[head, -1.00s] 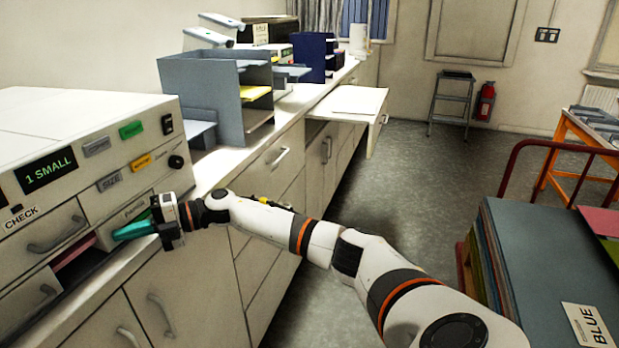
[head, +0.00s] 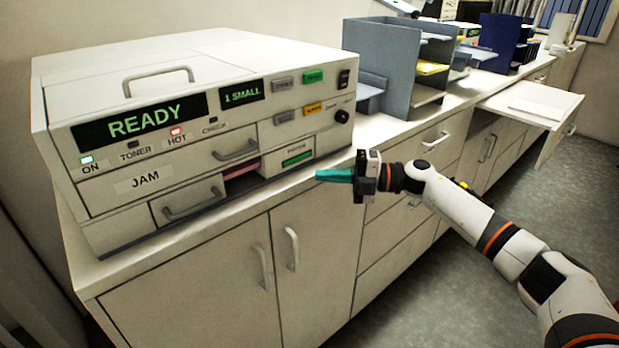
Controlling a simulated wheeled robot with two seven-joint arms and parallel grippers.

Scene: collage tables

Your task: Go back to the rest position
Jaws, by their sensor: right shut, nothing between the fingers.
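My right gripper (head: 336,175) is at the middle of the head view, its teal fingers pointing left and closed together with nothing between them. It is in front of the counter's edge, just right of the copier's lower front. My right arm reaches in from the lower right. The copier (head: 190,130) is a white box with a lit READY display (head: 130,124); ON and HOT lamps glow. My left gripper is not in view.
The copier stands on a long white counter (head: 200,250) with cabinet doors and drawers below. Grey sorter shelves (head: 380,62) and dark blue file holders (head: 505,42) stand farther along. A pull-out board (head: 530,105) juts over the aisle. Open grey floor (head: 510,220) lies right.

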